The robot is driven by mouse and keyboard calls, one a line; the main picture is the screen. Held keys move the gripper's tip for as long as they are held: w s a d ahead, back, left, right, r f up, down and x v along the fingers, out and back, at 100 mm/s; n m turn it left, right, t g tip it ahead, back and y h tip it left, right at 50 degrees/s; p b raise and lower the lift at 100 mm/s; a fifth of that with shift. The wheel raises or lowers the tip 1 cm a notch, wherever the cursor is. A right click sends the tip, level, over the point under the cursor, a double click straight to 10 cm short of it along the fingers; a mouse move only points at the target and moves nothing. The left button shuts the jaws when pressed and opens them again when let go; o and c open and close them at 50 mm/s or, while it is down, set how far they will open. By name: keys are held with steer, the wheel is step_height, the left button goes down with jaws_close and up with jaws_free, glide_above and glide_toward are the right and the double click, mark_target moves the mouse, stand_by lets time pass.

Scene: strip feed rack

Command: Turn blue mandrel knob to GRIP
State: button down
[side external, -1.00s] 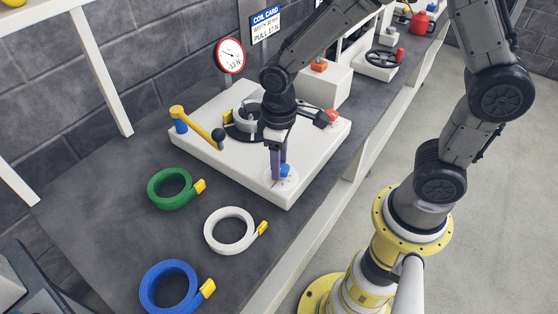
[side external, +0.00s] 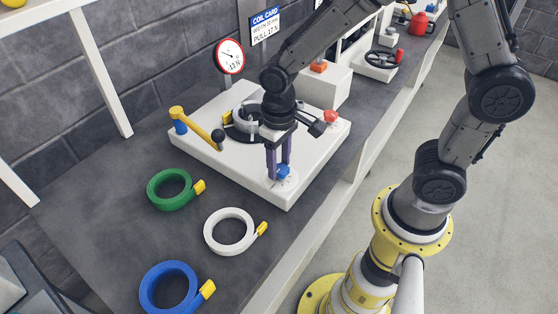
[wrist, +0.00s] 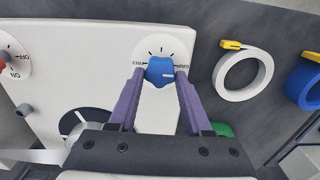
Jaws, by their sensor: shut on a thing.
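The blue mandrel knob (wrist: 160,71) sits on a round white dial on the white base plate. My gripper (wrist: 160,74) is shut on it, with one purple finger on each side. In the wrist view the dial's GRIP label is at the right of the knob, another label is at the left, and tick marks lie between. The knob's white mark points right, towards the GRIP side. In the side view the knob (side external: 283,172) shows at the front corner of the base plate (side external: 240,172), partly hidden by my gripper (side external: 279,172), which points down.
Green (side external: 156,199), white (side external: 212,244) and blue (side external: 147,297) coils lie on the dark bench. A yellow lever (side external: 200,127) stands on the plate's left. A gauge (side external: 230,56) and coil card (side external: 265,25) stand behind. A red button (side external: 331,116) is at the plate's right.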

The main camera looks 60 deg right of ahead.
mark_target(279, 167)
steer(key=shift+r, duration=0.1)
steer(key=shift+c, duration=1.7)
jaws_free()
step_height(279, 167, up, 14)
